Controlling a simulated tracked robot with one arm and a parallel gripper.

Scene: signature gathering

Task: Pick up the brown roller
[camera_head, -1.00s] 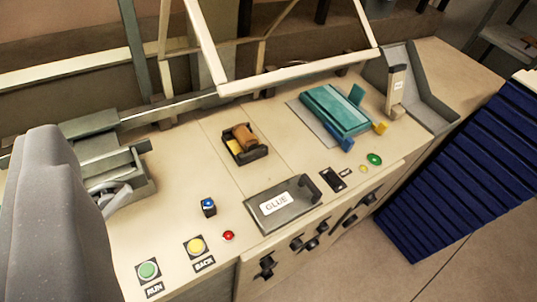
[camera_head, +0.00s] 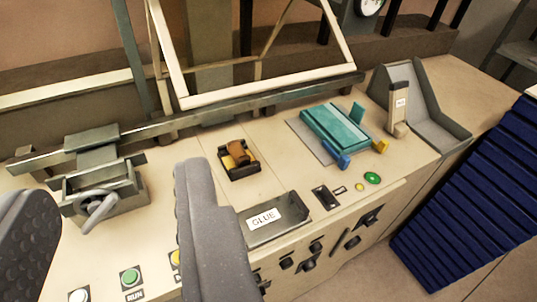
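The brown roller (camera_head: 237,151) lies in a small dark tray (camera_head: 254,166) on the beige bench, left of the teal block. It is a short brown cylinder with a yellow piece beside it in the tray. My gripper (camera_head: 120,230) is in the lower left, its two grey fingers wide apart with nothing held between them. The right finger covers part of the bench front and some buttons. The gripper is nearer the camera than the roller and is not touching it.
A glue box (camera_head: 285,226) stands in front of the tray. A teal block (camera_head: 335,128) is to the right, and a grey clamp device (camera_head: 100,185) to the left. A pale frame (camera_head: 265,88) rises behind. A green button (camera_head: 130,277) sits at front left.

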